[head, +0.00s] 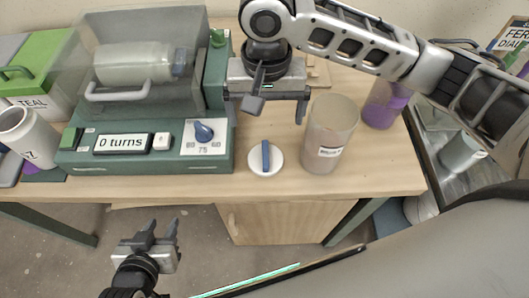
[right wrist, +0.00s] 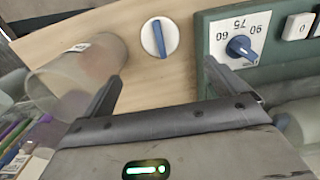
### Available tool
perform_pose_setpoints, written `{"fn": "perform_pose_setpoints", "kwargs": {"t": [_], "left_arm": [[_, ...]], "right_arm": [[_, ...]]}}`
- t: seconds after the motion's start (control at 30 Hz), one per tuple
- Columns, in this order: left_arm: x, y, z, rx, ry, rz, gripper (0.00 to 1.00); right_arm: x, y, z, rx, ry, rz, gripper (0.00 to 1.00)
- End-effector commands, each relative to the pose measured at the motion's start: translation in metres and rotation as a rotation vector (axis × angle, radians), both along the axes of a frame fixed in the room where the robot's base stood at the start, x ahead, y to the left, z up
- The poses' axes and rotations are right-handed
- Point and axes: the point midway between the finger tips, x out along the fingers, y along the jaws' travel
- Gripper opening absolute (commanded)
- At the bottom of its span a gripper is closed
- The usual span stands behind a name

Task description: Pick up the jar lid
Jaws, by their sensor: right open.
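The jar lid (head: 265,158) is a white disc with a blue bar handle on top. It lies flat on the wooden table, between the green machine and a translucent jar (head: 329,135). In the right wrist view the lid (right wrist: 160,38) lies ahead of the fingers. My right gripper (head: 276,112) is open and empty above the table, behind the lid in the head view and apart from it. My left gripper (head: 158,232) is low in front of the table, with its two fingers apart and nothing between them.
The green machine (head: 150,170) has a "0 turns" display and a blue dial (head: 204,132). A purple-filled jar (head: 384,104) stands behind the translucent jar. A white cup (head: 28,138) is at the left. The table is clear around the lid and towards its front edge.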

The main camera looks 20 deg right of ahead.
Motion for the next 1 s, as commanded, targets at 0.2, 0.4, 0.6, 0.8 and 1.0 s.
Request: {"fn": "perform_pose_setpoints", "kwargs": {"t": [0.2,0.4,0.6,0.8,1.0], "left_arm": [[0.000,-0.001,-0.004,-0.003,-0.001,-0.002,0.36],[0.000,-0.001,-0.004,-0.004,-0.001,-0.003,0.36],[0.000,-0.001,-0.005,-0.005,-0.001,-0.003,0.36],[0.000,-0.002,-0.007,-0.005,0.000,-0.002,0.36],[0.001,-0.002,-0.005,-0.007,-0.004,-0.003,0.36]], "right_arm": [[-0.001,0.000,-0.050,0.000,0.002,-0.001,0.96],[0.000,0.000,-0.072,0.001,-0.001,0.002,0.96],[-0.001,0.001,-0.088,0.001,0.000,0.002,0.96],[-0.003,0.001,-0.119,0.001,0.000,0.001,0.96],[-0.002,0.002,-0.127,0.002,-0.004,0.002,0.96]]}}
